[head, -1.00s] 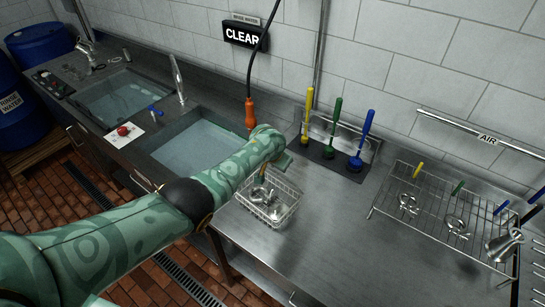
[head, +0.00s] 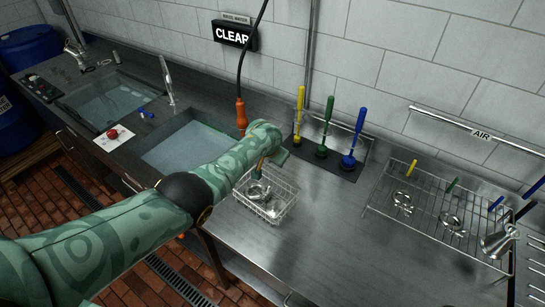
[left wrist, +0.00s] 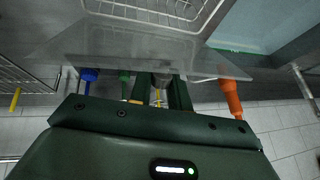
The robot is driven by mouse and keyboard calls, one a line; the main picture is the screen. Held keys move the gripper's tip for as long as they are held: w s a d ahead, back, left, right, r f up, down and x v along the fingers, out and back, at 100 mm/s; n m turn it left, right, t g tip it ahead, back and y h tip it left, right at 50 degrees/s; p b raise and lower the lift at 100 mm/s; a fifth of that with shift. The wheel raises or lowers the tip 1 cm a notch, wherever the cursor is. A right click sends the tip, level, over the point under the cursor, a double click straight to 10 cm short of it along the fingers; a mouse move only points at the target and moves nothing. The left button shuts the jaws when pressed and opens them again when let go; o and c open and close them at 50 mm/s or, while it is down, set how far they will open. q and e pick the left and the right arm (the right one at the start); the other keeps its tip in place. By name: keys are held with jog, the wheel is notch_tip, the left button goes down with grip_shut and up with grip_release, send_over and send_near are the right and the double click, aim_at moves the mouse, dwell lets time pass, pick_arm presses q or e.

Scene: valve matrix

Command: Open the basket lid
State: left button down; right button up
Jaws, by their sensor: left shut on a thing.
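The wire basket (head: 285,212) stands on the steel counter with shiny metal parts inside. In the left wrist view its wire rim (left wrist: 165,17) crosses the top edge. A flat clear panel, apparently the basket lid (left wrist: 115,40), lies between the basket and my fingers in that view. I cannot make out the lid clearly in the head view. My left gripper (head: 260,172) is over the back of the basket, pointing down. In the left wrist view the left gripper (left wrist: 160,90) is shut, with its fingertips at the panel's edge; the exact grip point is hidden. My right gripper is not in view.
An orange-handled hose (head: 241,117) hangs behind the basket. Yellow (head: 299,110), green (head: 325,125) and blue (head: 356,135) brushes stand by the wall. A wire drying rack (head: 430,212) is at right; a water-filled sink (head: 185,147) is at left. The counter right of the basket is clear.

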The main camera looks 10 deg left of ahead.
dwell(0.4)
pick_arm(q)
jog(key=c, duration=1.3)
grip_release()
jog(key=shift+c, duration=0.2)
jog(key=p+v, duration=0.6)
jog(key=shift+w+r, duration=0.15)
jog(key=p+v, duration=0.3)
jog(key=v, duration=0.7)
jog(key=shift+s, duration=0.3)
jog(key=shift+c, duration=0.3)
